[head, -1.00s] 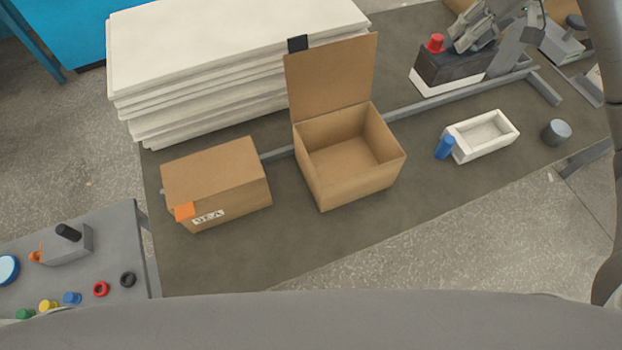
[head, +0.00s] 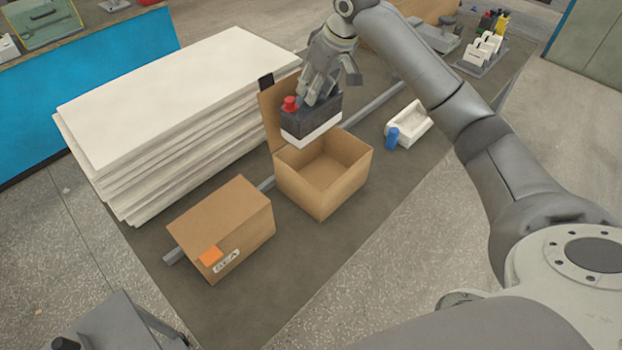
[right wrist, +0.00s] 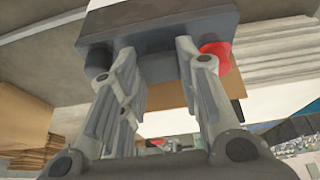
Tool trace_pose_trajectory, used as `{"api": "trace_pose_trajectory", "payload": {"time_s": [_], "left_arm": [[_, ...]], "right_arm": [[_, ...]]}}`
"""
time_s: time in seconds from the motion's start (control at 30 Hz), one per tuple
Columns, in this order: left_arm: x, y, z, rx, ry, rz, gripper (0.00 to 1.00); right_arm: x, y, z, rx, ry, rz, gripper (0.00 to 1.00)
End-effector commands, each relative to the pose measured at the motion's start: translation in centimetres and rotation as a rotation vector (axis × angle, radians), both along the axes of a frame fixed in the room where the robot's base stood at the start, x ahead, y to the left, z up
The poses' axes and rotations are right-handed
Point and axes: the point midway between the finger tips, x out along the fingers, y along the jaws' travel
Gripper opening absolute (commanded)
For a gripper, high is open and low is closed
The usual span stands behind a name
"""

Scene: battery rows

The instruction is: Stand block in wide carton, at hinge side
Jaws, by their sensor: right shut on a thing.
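The open wide carton (head: 347,188) is brown cardboard and stands in the middle of the bench, its lid (head: 271,112) raised at the back. The block (head: 315,124) is dark with a white lower band, a red cap (head: 290,103) on one end. My right gripper (head: 318,92) is shut on the block from above and holds it upright over the carton's back part, in front of the lid, hiding part of it. In the right wrist view the block (right wrist: 150,35) sits between the fingers. The carton floor in view is empty. My left gripper is not in view.
A closed carton (head: 222,222) with an orange label stands to the left. A stack of white boards (head: 185,105) lies behind. A white tray (head: 410,124) and a blue cylinder (head: 392,137) are at the right. A grey rail (head: 372,102) runs behind the cartons.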

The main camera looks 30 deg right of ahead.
Motion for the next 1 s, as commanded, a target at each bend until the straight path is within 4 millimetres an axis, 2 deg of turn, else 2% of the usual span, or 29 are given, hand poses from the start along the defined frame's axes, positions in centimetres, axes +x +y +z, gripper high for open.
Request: {"api": "trace_pose_trajectory", "payload": {"time_s": [0.03, 0.13, 0.27, 0.7, 0.83, 1.0], "left_arm": [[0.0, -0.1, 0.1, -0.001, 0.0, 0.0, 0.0], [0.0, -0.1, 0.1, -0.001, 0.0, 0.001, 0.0], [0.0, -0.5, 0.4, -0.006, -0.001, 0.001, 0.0], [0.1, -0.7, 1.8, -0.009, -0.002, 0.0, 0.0], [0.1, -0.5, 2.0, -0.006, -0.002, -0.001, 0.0], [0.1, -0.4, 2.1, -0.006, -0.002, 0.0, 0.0]], "right_arm": [[0.2, 0.0, 0.5, 0.003, -0.012, -0.002, 0.0], [0.2, 0.0, 0.2, 0.002, -0.01, -0.002, 0.0], [0.1, 0.0, -1.4, 0.001, -0.006, -0.001, 0.0], [0.1, 0.0, -10.4, 0.002, -0.006, -0.001, 0.0], [0.2, 0.0, -12.3, 0.002, -0.009, -0.001, 0.0], [0.3, 0.0, -13.5, 0.003, -0.012, 0.0, 0.0]]}}
